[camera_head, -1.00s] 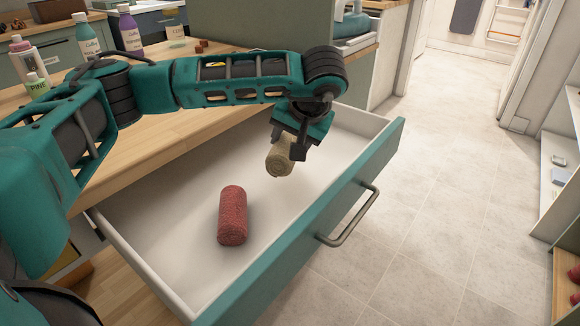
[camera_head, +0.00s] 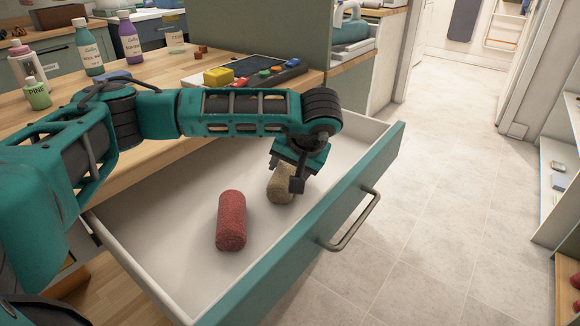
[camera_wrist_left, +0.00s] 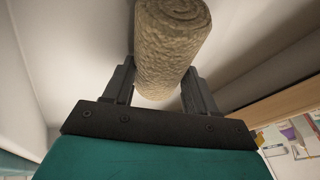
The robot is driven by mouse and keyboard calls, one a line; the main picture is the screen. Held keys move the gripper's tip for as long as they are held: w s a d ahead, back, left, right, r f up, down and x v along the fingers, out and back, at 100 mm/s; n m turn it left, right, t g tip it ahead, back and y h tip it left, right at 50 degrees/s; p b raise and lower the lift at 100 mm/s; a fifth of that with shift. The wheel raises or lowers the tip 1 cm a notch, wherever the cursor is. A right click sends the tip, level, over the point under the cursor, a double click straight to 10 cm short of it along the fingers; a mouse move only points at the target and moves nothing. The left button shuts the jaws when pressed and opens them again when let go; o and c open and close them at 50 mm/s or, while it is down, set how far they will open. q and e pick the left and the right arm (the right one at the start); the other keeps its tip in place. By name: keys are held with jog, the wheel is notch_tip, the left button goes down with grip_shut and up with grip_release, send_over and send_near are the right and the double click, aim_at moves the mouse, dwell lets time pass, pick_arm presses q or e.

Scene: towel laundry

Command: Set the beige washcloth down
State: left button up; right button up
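The beige washcloth (camera_head: 281,185) is rolled up and stands or hangs in the right part of the open drawer (camera_head: 150,246). My left gripper (camera_head: 289,180) reaches down into the drawer from above, with its fingers at the washcloth. In the left wrist view the beige roll (camera_wrist_left: 172,45) sits between the two fingers (camera_wrist_left: 160,92), which press against its sides. I cannot tell for sure whether its lower end touches the drawer floor. A red rolled washcloth (camera_head: 231,220) lies in the drawer to the left, apart from the beige one. My right gripper is not in view.
The drawer's teal front (camera_head: 345,203) has a metal handle (camera_head: 352,222). The wooden counter (camera_head: 160,80) above holds bottles (camera_head: 88,47) and a dark tray with coloured blocks (camera_head: 262,72). Tiled floor (camera_head: 440,190) lies open to the right. The drawer floor right of the beige roll is free.

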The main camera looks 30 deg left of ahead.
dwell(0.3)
pick_arm(q)
jog(key=shift+d+r, duration=0.1)
jog(key=shift+r, duration=0.15)
jog(key=p+v, duration=0.2)
jog(key=v, duration=0.9)
jog(key=shift+r, duration=0.35)
jog(key=shift+s+d, duration=0.1)
jog(key=shift+d, duration=0.05)
